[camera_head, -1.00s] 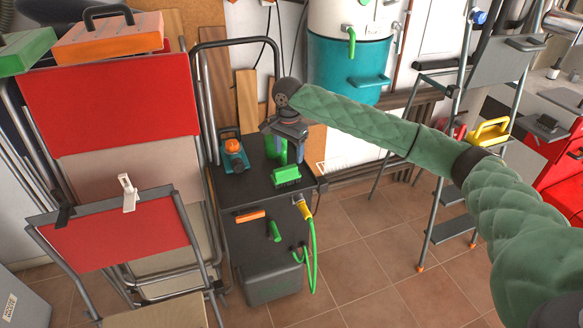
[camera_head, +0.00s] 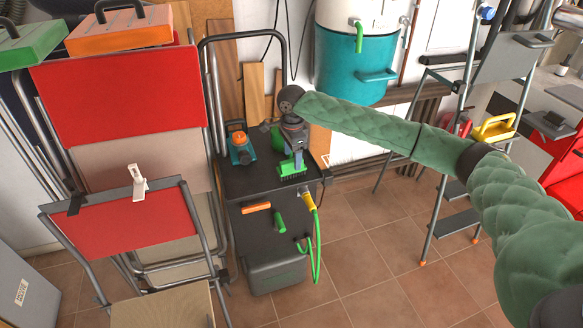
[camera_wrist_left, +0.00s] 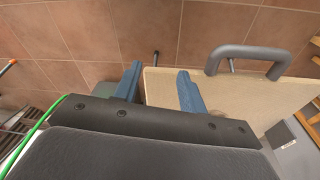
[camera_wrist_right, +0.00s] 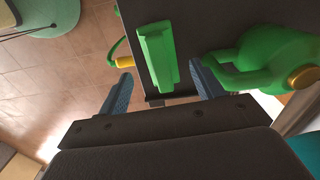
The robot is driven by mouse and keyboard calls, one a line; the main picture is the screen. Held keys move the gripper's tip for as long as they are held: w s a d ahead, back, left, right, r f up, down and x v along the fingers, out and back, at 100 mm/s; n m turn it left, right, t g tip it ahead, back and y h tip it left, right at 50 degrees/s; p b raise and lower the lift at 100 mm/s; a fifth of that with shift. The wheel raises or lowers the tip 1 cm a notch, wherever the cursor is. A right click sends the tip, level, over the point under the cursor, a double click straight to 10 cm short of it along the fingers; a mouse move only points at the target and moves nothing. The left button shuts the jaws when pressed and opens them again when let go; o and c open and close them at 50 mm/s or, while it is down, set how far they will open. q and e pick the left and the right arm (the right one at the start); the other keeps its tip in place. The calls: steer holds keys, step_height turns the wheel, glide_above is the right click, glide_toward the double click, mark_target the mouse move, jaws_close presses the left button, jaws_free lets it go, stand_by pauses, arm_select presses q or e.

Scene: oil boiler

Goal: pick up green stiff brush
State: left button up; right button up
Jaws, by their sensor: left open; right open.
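The green stiff brush (camera_head: 292,170) lies on the dark top of the cart (camera_head: 250,186), near its front right edge. My right gripper (camera_head: 297,160) is open just above and behind the brush, its fingers pointing down. In the right wrist view the brush (camera_wrist_right: 158,58) appears between and beyond the two open fingers (camera_wrist_right: 162,86); whether they touch it cannot be told. My left gripper (camera_wrist_left: 160,84) shows only in the left wrist view, open and empty above a pale board (camera_wrist_left: 225,88).
A green watering can (camera_wrist_right: 265,58) stands close beside the brush. A teal and orange tool (camera_head: 240,148) sits at the cart's left. A yellow-ended green hose (camera_head: 314,225) hangs at the cart's right. Red folding chairs (camera_head: 120,100) stand left; a stepladder (camera_head: 455,150) stands right.

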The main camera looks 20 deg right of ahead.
mark_target(291, 160)
step_height(291, 160, down, 2)
steer(key=shift+a+f+p, duration=0.15)
steer(key=shift+f+p, duration=0.05)
steer(key=shift+p, duration=0.25)
steer(key=shift+w+f, duration=0.1)
steer(key=shift+f, duration=0.4)
arm_select(q)
steer(key=f, duration=0.5)
steer(key=shift+s+a+f, duration=0.15)
steer(key=shift+s+a, duration=0.1)
steer(key=shift+s, duration=0.15)
arm_select(e)
steer(key=shift+c, duration=0.3)
steer(key=c, duration=1)
